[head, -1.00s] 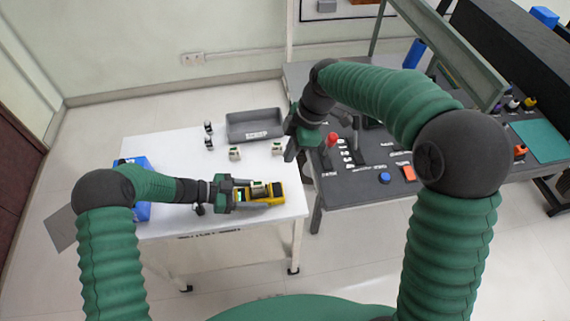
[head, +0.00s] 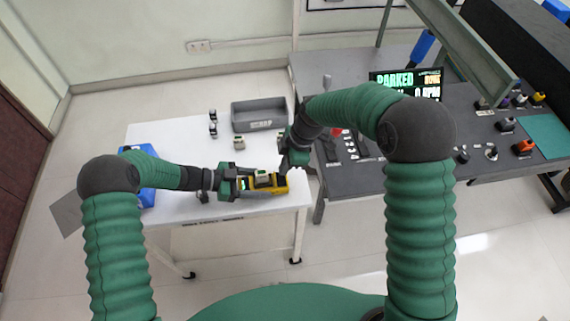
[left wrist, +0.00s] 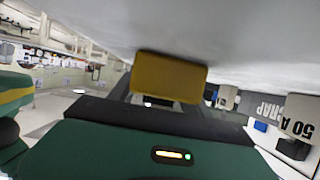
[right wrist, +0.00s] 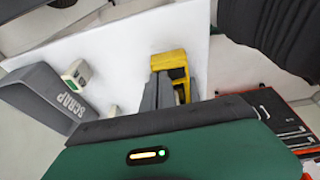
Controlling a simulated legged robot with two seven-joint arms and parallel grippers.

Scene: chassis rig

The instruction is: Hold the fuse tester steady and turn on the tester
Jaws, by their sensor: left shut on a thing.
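The yellow fuse tester (head: 281,188) lies near the right front of the white table, with a pale fuse-like block (head: 263,180) on top. My left gripper (head: 248,190) is shut on the tester from the left; its yellow end (left wrist: 168,77) shows between the fingers in the left wrist view. My right gripper (head: 289,168) is just above and behind the tester's right end. In the right wrist view its grey fingers (right wrist: 174,88) overlap the yellow tester (right wrist: 170,60). Contact and finger gap are unclear there. The tester's switch cannot be made out.
A grey scrap bin (head: 235,117) stands at the table's back; it also shows in the right wrist view (right wrist: 35,92). Small fuses (head: 239,143) stand nearby. A blue bin (head: 147,190) is at the left. A dark bench (head: 340,180) with a lit display (head: 405,83) adjoins on the right.

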